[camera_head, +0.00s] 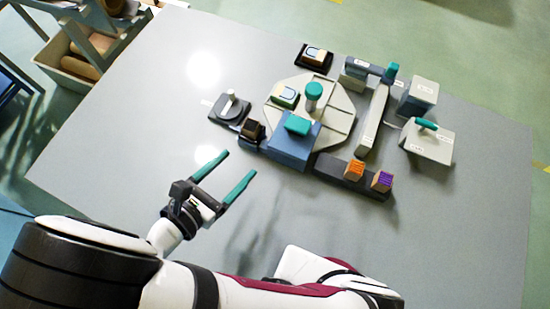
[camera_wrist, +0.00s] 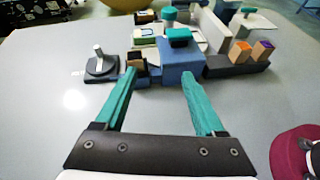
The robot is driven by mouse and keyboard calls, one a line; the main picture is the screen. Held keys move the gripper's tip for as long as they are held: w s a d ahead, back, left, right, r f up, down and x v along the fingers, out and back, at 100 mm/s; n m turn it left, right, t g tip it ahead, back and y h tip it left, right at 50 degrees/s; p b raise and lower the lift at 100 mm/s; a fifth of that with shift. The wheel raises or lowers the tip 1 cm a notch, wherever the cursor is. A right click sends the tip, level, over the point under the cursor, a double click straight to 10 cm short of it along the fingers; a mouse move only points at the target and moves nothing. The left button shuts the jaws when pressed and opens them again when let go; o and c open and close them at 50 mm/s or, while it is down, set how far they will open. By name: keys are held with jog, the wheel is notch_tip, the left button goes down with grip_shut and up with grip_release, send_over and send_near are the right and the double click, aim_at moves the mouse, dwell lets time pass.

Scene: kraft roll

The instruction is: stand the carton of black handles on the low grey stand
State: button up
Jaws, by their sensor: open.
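A small brown carton with a black top, which looks like the carton of black handles (camera_head: 252,129), stands just left of a blue block. In the wrist view this carton (camera_wrist: 138,58) shows just beyond my left fingertip. A long, low dark grey stand (camera_head: 326,166) lies right of the blue block; it also shows in the wrist view (camera_wrist: 217,67). A carton with an orange top (camera_head: 354,170) and one with a purple top (camera_head: 382,181) are on its middle and right; its left part looks bare. My gripper (camera_head: 238,165), with teal fingers, is open and empty, short of the carton.
The blue block (camera_head: 291,150) with a teal top part stands between carton and stand. Behind it is a pale octagonal plate (camera_head: 337,118) with a teal-capped post. A dark base with a pale post (camera_head: 231,107) is at left. Grey boxes stand at right. The near tabletop is clear.

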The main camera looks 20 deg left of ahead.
jog(key=w+d+r+m+g+h, duration=0.2)
jog(key=w+d+m+g+h, duration=0.1)
jog(key=d+m, duration=0.35)
jog(key=w+d+r+m+g+h, duration=0.3)
jog(key=d+m+g, duration=0.1)
jog(key=d+m, duration=0.25)
jog(key=s+d+r+m+g+y, duration=0.2)
jog(key=s+d+m+g+y, duration=0.1)
jog(key=m, duration=0.9)
jog(key=s+d+r+m+g+y, duration=0.2)
jog(key=d+m+y, duration=0.5)
jog(key=m, duration=0.6)
jog(key=s+d+g, duration=0.1)
jog(key=s, duration=0.1)
jog(key=shift+s+r+m+g, duration=0.3)
jog(key=shift+s+r+g, duration=0.05)
jog(key=shift+r+g, duration=0.05)
jog(key=shift+o, duration=0.5)
jog(key=shift+a, duration=0.1)
